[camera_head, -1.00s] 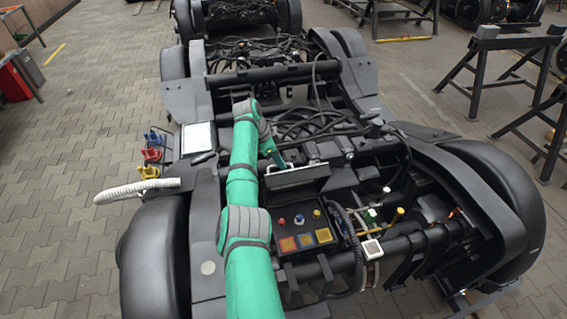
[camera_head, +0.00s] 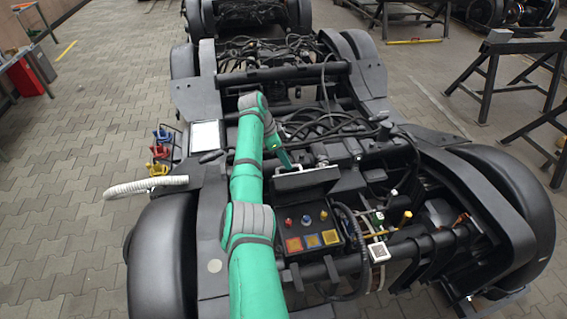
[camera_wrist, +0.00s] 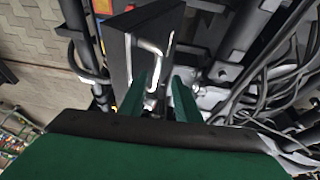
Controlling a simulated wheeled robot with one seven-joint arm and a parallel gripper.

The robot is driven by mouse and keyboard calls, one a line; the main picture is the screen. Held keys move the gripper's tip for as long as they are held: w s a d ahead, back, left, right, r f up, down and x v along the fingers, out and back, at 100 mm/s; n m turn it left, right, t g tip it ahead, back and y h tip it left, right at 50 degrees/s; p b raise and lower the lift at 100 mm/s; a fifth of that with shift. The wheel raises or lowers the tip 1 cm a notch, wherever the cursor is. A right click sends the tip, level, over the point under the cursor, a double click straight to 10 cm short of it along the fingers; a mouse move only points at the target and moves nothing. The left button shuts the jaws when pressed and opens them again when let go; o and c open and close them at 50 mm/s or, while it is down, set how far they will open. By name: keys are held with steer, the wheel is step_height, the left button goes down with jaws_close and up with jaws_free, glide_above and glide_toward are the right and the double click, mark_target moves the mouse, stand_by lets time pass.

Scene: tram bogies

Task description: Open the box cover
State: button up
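The control box (camera_head: 312,238) sits on the bogie in the head view. Its buttons and coloured square panels are exposed. Its dark cover (camera_head: 305,185) stands raised at the far side of the box, with a pale strip along its upper edge. In the wrist view the cover (camera_wrist: 116,60) is a dark panel beside a silver handle (camera_wrist: 153,48). My gripper (camera_head: 288,163) is just behind the cover's upper edge. In the wrist view my gripper (camera_wrist: 160,88) is open, its two green fingers apart near the handle. I cannot tell whether they touch the cover.
Cables (camera_wrist: 275,100) and dark pipes crowd the right of the wrist view. A pale corrugated hose (camera_head: 146,187) and a white panel (camera_head: 206,136) lie left of my arm. Black trestles (camera_head: 490,75) stand at the right.

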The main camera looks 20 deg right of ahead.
steer(key=v, duration=0.8)
steer(key=shift+s+d+r, duration=0.15)
steer(key=shift+s+d, duration=0.1)
steer(key=shift+d, duration=0.05)
steer(key=shift+w, duration=0.1)
